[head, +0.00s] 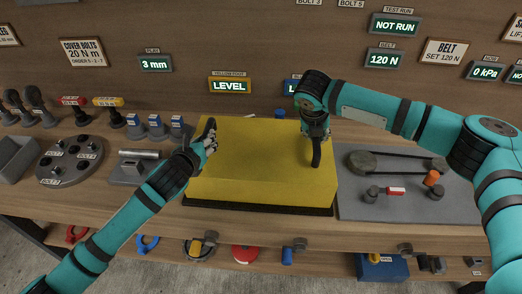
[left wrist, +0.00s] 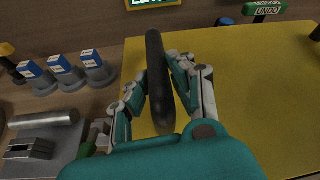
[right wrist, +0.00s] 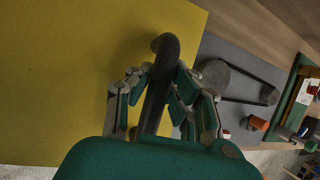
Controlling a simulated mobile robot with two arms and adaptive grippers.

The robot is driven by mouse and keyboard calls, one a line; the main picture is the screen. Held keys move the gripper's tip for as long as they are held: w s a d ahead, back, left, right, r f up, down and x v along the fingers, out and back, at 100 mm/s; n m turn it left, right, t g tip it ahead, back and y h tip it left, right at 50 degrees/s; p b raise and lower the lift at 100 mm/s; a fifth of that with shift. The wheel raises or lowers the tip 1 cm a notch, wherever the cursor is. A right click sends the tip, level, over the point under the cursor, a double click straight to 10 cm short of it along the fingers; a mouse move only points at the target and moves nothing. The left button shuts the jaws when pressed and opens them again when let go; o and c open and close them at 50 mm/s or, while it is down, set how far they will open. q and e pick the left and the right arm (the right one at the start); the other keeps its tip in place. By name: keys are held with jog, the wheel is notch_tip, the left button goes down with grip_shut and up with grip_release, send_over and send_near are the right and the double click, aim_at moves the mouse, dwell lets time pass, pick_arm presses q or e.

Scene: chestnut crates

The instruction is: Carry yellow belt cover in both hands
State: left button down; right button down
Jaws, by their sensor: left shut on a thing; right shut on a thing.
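The yellow belt cover (head: 255,165) is a large box-shaped cover in the middle of the bench in the head view, with a black handle at each side. My left gripper (head: 208,143) is shut on the left black handle (left wrist: 158,85), which runs between its fingers in the left wrist view. My right gripper (head: 316,138) is shut on the right black handle (right wrist: 158,85). A dark strip (head: 258,208) shows along the cover's lower front edge. Whether the cover rests on the bench or is slightly raised I cannot tell. What lies under it is hidden.
A grey plate with a belt and pulleys (head: 362,161) lies right of the cover. A round bolt plate (head: 70,160), blue-labelled blocks (head: 156,126) and a grey fixture (head: 131,170) stand left. A sign reading LEVEL (head: 229,86) is on the wall behind. A lower shelf holds coloured parts.

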pick_arm(q)
jog(key=shift+a, duration=0.1)
